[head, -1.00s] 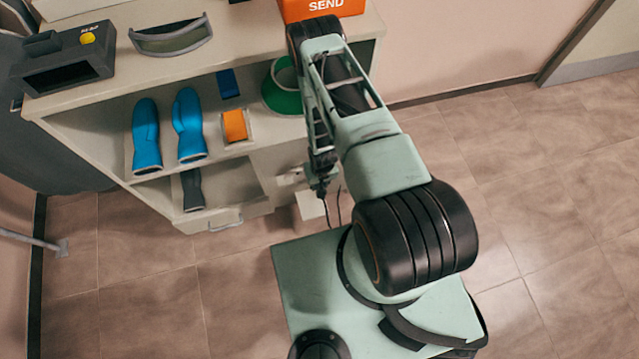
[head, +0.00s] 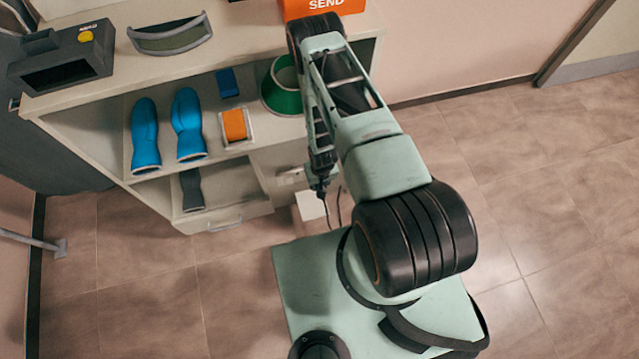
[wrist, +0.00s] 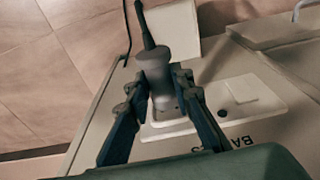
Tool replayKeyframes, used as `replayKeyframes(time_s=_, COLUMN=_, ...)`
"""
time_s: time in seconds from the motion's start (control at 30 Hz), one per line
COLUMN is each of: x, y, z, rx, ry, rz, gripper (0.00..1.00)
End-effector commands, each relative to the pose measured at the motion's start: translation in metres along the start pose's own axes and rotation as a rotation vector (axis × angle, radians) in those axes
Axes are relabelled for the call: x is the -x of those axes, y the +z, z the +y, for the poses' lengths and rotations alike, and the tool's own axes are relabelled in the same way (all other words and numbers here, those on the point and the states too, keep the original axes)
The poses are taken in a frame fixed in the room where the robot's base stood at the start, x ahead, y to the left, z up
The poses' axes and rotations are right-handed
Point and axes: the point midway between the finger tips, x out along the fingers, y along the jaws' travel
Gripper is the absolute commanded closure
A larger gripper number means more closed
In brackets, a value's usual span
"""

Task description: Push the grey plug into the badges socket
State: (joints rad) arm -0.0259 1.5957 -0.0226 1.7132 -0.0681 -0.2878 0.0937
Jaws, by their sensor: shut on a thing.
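The grey plug (wrist: 155,68) is held upright in the picture between the fingertips of my gripper (wrist: 161,80) in the wrist view, with a dark cable leaving its far end. The gripper is shut on it. A pale socket plate (wrist: 248,92) with a dark round hole (wrist: 222,113) lies to the right of the plug. Dark lettering starting with "BA" is printed below the plate, partly covered by a finger. The plug's near end is over or against the pale plate; I cannot tell whether it is in an opening. In the head view my gripper (head: 320,187) is small beside the shelf unit.
The shelf unit (head: 70,100) holds blue mitts (head: 187,125), an orange block (head: 235,125), a blue block (head: 227,83) and a green cone-like item (head: 284,88). A visor (head: 170,38), a dark device (head: 62,58) and an orange SEND box (head: 322,8) stand on top. Floor on the right is clear.

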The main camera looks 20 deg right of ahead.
Motion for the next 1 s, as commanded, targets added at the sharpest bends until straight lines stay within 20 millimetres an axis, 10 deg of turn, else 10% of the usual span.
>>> replayKeyframes(time_s=0.97, x=-0.003, y=-0.017, z=0.000, rx=0.000, ry=0.000, rz=0.001, gripper=1.00)
replayKeyframes(time_s=1.0, x=-0.002, y=-0.017, z=0.000, rx=0.000, ry=0.000, rz=0.001, gripper=0.77)
